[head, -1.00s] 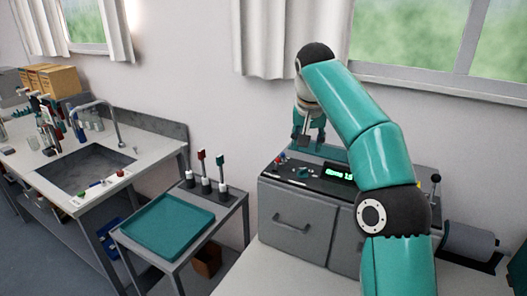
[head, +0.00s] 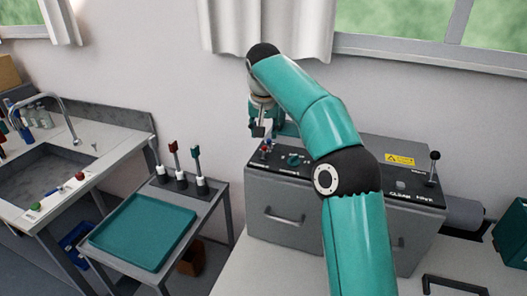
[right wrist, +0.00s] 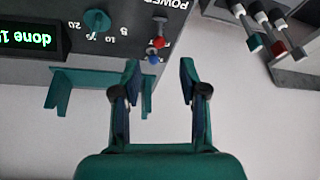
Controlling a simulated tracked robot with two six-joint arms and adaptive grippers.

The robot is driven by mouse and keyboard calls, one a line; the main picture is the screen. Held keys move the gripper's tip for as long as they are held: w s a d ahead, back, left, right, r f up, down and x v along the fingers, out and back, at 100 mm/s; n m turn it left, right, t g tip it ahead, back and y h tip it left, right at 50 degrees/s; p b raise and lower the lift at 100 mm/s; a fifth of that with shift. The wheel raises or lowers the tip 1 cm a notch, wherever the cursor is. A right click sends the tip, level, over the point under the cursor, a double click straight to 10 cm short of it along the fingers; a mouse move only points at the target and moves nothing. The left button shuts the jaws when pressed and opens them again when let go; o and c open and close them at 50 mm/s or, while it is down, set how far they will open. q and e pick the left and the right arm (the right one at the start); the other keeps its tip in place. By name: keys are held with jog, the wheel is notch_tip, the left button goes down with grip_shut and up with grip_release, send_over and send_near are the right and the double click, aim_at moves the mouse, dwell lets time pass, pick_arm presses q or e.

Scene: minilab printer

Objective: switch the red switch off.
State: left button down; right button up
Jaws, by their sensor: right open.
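The red switch (right wrist: 158,43) is a small red-tipped toggle near the POWER label on the printer's dark panel, in the right wrist view above the gap between my fingers. In the head view the red switch (head: 267,147) is small, near the left end of the printer's top (head: 282,166). My right gripper (right wrist: 158,80) is open and empty, with its fingertips pointing toward the switches and apart from them. In the head view my right gripper (head: 262,129) hangs just above and behind the red switch. My left gripper is out of view.
A teal dial (right wrist: 97,20) and a lit display (right wrist: 30,38) reading "done" lie beside the switches. A side table with a teal tray (head: 145,232) and several upright tools stands left of the printer. A black-knobbed lever (head: 434,158) stands at the printer's right.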

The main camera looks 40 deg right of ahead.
aim_at(264, 147)
jog(key=x, duration=0.9)
jog(key=shift+s, duration=0.1)
grip_shut()
